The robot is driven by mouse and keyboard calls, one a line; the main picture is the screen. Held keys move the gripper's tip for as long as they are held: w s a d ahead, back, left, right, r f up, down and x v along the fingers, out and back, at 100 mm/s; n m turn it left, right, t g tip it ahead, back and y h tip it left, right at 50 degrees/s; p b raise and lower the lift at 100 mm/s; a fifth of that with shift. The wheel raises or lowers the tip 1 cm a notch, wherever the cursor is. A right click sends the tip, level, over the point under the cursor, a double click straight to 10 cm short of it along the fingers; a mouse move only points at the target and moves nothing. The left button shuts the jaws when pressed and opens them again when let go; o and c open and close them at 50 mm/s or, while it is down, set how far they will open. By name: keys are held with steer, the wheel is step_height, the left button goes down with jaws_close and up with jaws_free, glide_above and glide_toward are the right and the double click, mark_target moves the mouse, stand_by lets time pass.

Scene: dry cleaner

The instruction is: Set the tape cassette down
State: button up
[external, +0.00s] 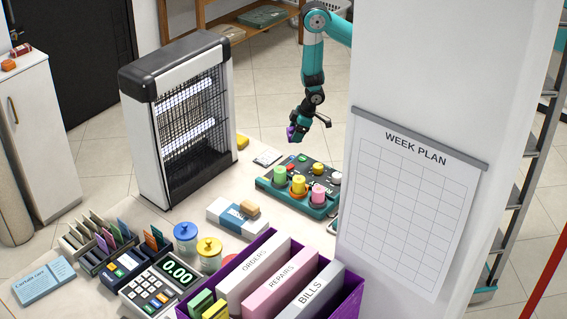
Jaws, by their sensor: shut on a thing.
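My gripper (297,129) hangs from the teal arm above the far part of the counter, beyond the teal control box. It is shut on a small purple thing, the tape cassette (291,132), of which only a part shows beside the dark fingers. The cassette appears held in the air, clear of the counter. Its face and exact tilt are too small to make out.
Below the gripper are the teal box with coloured knobs (317,209) and a small flat grey item (267,157). A tall insect lamp (185,120) stands left. A white pillar with a week plan (412,200) blocks the right. A purple crate of binders (352,297) stands in front.

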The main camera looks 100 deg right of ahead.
step_height(320, 180, up, 26)
steer(key=n+y+b, duration=0.2)
steer(key=n+b, duration=0.2)
steer(key=b, duration=0.3)
glide_above(240, 193)
steer(key=s, duration=0.1)
steer(key=f, duration=2)
steer(key=shift+s+d+p, duration=0.15)
steer(key=shift+d+p, duration=0.15)
steer(key=shift+f, duration=2.5)
steer(key=shift+f, duration=0.1)
steer(key=shift+f, duration=0.15)
steer(key=o, duration=1)
